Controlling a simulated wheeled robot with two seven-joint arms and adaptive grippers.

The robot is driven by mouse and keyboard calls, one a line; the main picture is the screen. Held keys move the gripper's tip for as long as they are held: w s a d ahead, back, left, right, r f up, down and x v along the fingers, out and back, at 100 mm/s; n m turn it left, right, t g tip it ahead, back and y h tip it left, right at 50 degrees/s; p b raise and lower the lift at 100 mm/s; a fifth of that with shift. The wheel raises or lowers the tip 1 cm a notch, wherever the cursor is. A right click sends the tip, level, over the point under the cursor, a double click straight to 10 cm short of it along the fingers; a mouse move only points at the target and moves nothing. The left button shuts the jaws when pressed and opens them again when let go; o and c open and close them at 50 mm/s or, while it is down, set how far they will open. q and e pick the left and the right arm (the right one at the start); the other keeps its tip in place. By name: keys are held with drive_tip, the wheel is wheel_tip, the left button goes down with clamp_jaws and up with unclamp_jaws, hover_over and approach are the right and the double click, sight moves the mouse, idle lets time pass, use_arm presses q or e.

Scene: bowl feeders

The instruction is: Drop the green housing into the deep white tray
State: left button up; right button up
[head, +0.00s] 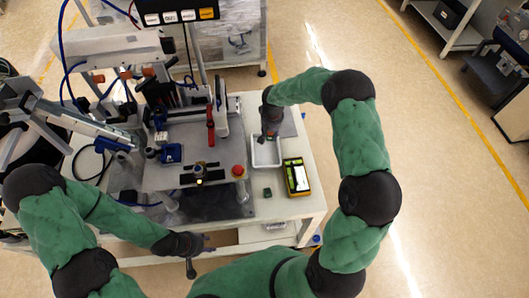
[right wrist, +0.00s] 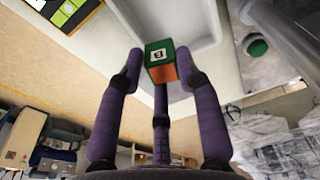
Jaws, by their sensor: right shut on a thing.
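My right gripper (head: 268,134) is over the deep white tray (head: 266,163), beside the machine. In the right wrist view my right gripper (right wrist: 162,72) is shut on a small block, the green housing (right wrist: 158,52), with a green face, a white label and an orange side. The white tray (right wrist: 203,22) lies behind the block there; the block appears held above it, though the exact height is hard to tell. My left gripper (head: 200,256) is by the table's front edge, its fingers apart and nothing visible between them.
A yellow and black device (head: 297,176) lies right of the tray. A small dark green piece (head: 267,192) lies on the table in front of the tray. The machine with a red button (head: 238,170) stands to the left. Bare white table lies around the green piece.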

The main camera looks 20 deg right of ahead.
drive_tip(key=shift+f+b, duration=0.4)
drive_tip(key=shift+f, duration=1)
drive_tip(key=o, duration=1.1)
drive_tip(key=shift+c, duration=0.2)
drive_tip(key=shift+r, duration=0.1)
wheel_tip(320, 180, up, 12)
drive_tip(key=s, duration=0.1)
drive_tip(key=shift+s+a, duration=0.15)
drive_tip(key=shift+s, duration=0.05)
